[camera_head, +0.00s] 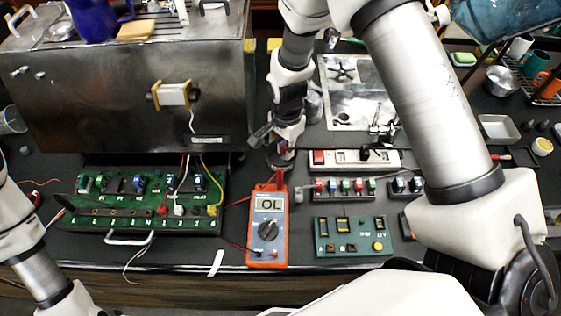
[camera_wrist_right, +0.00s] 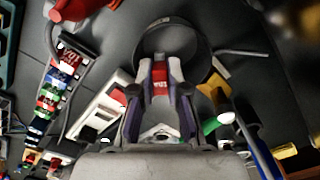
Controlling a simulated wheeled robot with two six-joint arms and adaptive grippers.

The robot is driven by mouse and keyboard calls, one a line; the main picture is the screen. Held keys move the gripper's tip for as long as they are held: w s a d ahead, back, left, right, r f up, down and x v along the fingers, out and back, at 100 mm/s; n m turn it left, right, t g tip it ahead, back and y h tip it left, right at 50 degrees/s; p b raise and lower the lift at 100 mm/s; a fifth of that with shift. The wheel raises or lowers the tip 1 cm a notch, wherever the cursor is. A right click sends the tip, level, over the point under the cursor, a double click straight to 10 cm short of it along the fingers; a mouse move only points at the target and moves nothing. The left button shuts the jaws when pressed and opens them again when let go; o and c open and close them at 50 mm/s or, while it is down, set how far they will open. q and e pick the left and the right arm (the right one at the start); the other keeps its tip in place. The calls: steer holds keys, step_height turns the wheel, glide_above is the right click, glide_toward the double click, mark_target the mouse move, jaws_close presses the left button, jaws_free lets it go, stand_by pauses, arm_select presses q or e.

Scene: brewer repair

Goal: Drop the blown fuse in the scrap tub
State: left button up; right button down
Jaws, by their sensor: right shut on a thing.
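My right gripper (camera_head: 284,142) points down at the back middle of the bench in the head view. In the right wrist view its fingers (camera_wrist_right: 160,82) are shut on a small red fuse (camera_wrist_right: 160,74) with pale print. A round dark scrap tub (camera_wrist_right: 178,38) shows just beyond the fingertips, and the fuse overlaps its near rim in the picture. The height of the fuse over the tub cannot be told. In the head view the tub is mostly hidden by my gripper. My left arm comes in at lower left, with its gripper out of view.
An orange multimeter (camera_head: 268,226) reading OL stands just in front. A white power strip (camera_head: 352,160) and a fuse rack (camera_head: 345,188) lie to the right. The open green circuit board drawer (camera_head: 130,222) is left, under the steel brewer (camera_head: 130,100). Cables lie around.

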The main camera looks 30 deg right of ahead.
steer(key=shift+w+f, duration=0.1)
steer(key=shift+w, duration=0.25)
steer(key=shift+s, duration=0.15)
steer(key=c, duration=1.1)
jaws_free()
steer(key=shift+s+r, duration=0.6)
steer(key=shift+s, duration=0.25)
steer(key=shift+w+f, duration=0.25)
steer(key=shift+w, duration=0.25)
steer(key=shift+w+r, duration=0.15)
steer(key=shift+r, duration=0.05)
arm_select(q)
steer(key=shift+s+r, duration=0.15)
steer(key=shift+s, duration=0.05)
arm_select(e)
steer(key=r, duration=1.1)
steer(key=shift+s+r, duration=0.4)
steer(key=shift+f, duration=0.1)
